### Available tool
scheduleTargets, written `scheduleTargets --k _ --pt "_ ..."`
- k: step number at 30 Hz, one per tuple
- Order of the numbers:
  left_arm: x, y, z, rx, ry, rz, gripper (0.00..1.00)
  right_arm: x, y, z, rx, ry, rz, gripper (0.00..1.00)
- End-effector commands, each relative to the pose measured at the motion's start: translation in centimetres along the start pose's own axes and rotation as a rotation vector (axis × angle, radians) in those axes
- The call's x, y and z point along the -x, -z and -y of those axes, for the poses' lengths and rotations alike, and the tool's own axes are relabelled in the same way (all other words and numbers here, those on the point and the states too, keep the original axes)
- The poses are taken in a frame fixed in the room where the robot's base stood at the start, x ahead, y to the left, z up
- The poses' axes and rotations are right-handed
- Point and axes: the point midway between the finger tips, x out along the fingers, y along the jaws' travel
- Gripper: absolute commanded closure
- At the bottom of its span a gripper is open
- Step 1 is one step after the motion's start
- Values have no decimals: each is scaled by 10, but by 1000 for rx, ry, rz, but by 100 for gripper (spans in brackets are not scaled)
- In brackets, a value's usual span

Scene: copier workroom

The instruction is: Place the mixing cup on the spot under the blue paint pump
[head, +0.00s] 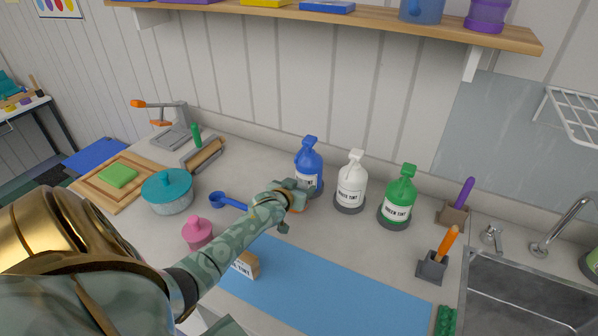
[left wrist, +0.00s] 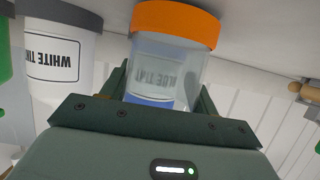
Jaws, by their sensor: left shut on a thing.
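The blue paint pump (head: 309,158) stands upright on the counter near the wall, at the left end of a row of three. My left gripper (head: 294,197) is right in front of its lower part. It is shut on the mixing cup (head: 300,206), a clear cup with an orange band, mostly hidden by the gripper in the head view. In the left wrist view the cup (left wrist: 170,60) sits between the fingers, with blue and reversed lettering showing through it. The spot under the blue pump is hidden, and I cannot tell whether the cup touches the counter. My right gripper is out of view.
The white pump (head: 351,183) and green pump (head: 398,198) stand to the right. A blue scoop (head: 228,201), teal-lidded pot (head: 167,192) and pink container (head: 197,233) are left of my forearm. A blue mat (head: 330,290) lies in front, mostly clear. The sink (head: 530,300) is at right.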

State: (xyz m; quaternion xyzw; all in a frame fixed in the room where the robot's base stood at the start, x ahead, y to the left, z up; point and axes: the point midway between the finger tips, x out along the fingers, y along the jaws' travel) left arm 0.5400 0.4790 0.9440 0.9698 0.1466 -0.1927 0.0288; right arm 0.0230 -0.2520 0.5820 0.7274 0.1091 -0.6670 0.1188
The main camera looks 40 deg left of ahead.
Motion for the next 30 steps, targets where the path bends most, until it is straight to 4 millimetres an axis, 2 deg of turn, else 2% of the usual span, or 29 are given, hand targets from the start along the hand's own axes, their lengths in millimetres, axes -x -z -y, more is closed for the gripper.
scheduleTargets --k 16,17,18,19,25,27,30 --pt "-2 -5 0 1 0 -1 65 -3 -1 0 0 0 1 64" --pt "-2 -4 0 1 0 -1 32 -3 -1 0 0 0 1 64" --pt "-2 -4 0 1 0 -1 21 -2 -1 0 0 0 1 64" --pt "-2 -4 0 1 0 -1 15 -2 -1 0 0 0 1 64" --pt "-2 -4 0 0 0 -1 15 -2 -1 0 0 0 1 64" --pt "-2 -5 0 0 0 0 0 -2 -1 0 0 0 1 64" --pt "-2 -5 0 0 0 0 0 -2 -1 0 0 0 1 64"
